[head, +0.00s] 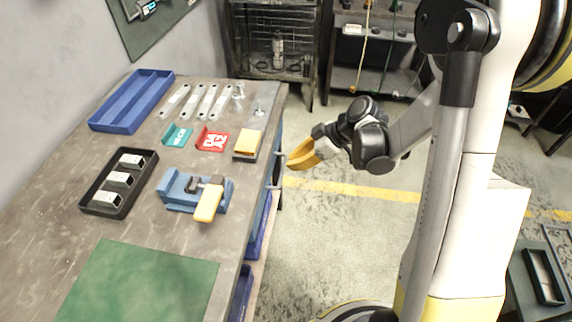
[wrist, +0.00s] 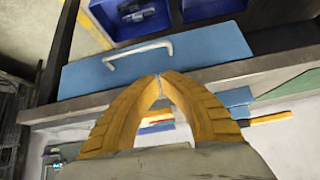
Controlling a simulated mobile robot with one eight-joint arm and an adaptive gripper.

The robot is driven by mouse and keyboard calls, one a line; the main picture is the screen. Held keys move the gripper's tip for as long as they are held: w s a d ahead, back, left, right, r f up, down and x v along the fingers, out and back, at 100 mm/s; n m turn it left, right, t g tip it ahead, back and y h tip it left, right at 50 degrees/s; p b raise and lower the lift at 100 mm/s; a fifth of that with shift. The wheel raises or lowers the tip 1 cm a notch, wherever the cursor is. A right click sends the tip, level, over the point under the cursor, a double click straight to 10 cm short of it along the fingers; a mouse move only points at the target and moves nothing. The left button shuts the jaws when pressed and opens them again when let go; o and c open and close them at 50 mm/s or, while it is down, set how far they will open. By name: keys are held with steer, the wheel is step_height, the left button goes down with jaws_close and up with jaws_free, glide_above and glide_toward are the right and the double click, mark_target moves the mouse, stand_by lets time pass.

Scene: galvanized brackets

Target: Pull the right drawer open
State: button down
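A blue drawer front (wrist: 205,48) with a pale bar handle (wrist: 138,52) fills the upper middle of the wrist view. The drawer looks closed under the bench top. In the head view its front is seen edge-on at the bench's right side and mostly hidden. My gripper (wrist: 159,76) has yellow fingers whose tips meet, with nothing seen between them. The tips appear just short of the handle in the wrist view; contact is not visible. In the head view my gripper (head: 291,162) is beside the bench's right edge, at about drawer height.
The workbench (head: 130,225) carries a blue tray (head: 131,98), a black tray (head: 85,202) with metal parts, a blue vise (head: 182,188), brackets and a green mat (head: 140,285). Blue bins (head: 262,225) sit on a shelf below.

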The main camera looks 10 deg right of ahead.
mark_target(267, 181)
steer(key=shift+n, duration=0.3)
steer(key=b+x, duration=0.1)
steer(key=x, duration=0.2)
steer(key=b+x, duration=0.2)
steer(key=x, duration=0.2)
steer(key=b+x, duration=0.1)
steer(key=x, duration=0.2)
steer(key=shift+d+f, duration=0.2)
steer(key=shift+f, duration=0.35)
steer(key=shift+s, duration=0.1)
